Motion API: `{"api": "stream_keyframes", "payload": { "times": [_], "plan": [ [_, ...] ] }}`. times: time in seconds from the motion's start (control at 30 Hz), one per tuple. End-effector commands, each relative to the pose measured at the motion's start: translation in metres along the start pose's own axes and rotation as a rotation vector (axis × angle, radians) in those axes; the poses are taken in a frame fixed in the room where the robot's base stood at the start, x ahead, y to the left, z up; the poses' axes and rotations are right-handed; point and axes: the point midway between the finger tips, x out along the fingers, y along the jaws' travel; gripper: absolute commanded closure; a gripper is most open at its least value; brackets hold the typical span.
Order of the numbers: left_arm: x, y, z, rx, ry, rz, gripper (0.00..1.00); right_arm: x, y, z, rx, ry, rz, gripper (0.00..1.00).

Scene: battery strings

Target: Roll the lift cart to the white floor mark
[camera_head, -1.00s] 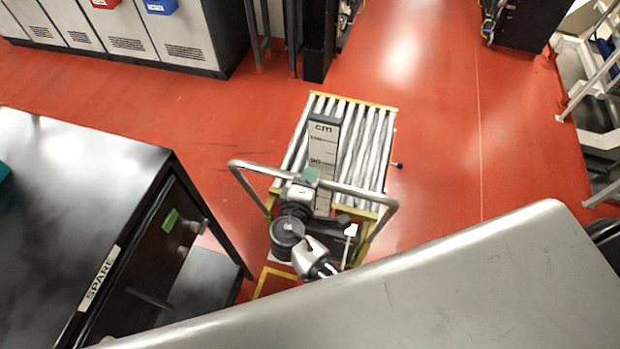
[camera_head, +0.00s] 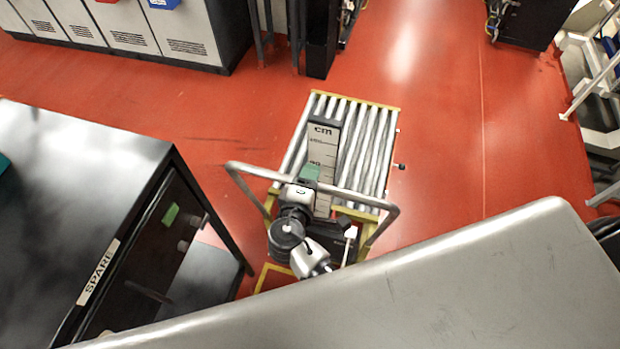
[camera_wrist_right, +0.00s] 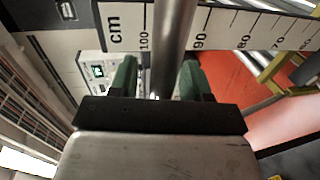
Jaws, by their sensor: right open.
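The lift cart (camera_head: 378,150) has a roller top with yellow end strips and a grey tubular push handle (camera_head: 380,200) at its near end. A ruler plate marked "cm" (camera_head: 322,150) stands at the cart; it also shows in the right wrist view (camera_wrist_right: 225,25). My right gripper (camera_head: 306,178), with green fingertips, is at the handle's crossbar. In the right wrist view, the bar passes between the open fingers (camera_wrist_right: 157,80); I cannot tell whether they touch it. My left gripper is not in view. I cannot make out a white floor mark.
A black cabinet labelled "SPARE" (camera_head: 98,272) stands close on the left of the cart. Grey cabinets (camera_head: 120,30) and a black post (camera_head: 320,45) are at the back. Red floor (camera_head: 430,130) is clear to the right.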

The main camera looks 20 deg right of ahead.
Motion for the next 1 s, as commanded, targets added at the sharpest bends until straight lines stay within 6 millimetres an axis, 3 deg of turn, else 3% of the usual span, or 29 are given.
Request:
{"api": "stream_keyframes", "payload": {
  "times": [0.27, 0.7, 1.0],
  "plan": [
    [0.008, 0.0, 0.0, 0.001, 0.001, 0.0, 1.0, -0.016, -0.003, 0.0, 0.001, 0.002, -0.001, 0.52],
    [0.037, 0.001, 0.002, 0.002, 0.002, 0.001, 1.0, -0.096, -0.003, 0.0, 0.001, 0.001, -0.003, 0.52],
    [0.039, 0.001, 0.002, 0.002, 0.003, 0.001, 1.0, -0.108, 0.0, 0.0, 0.0, 0.0, -0.001, 0.52]
  ]
}}
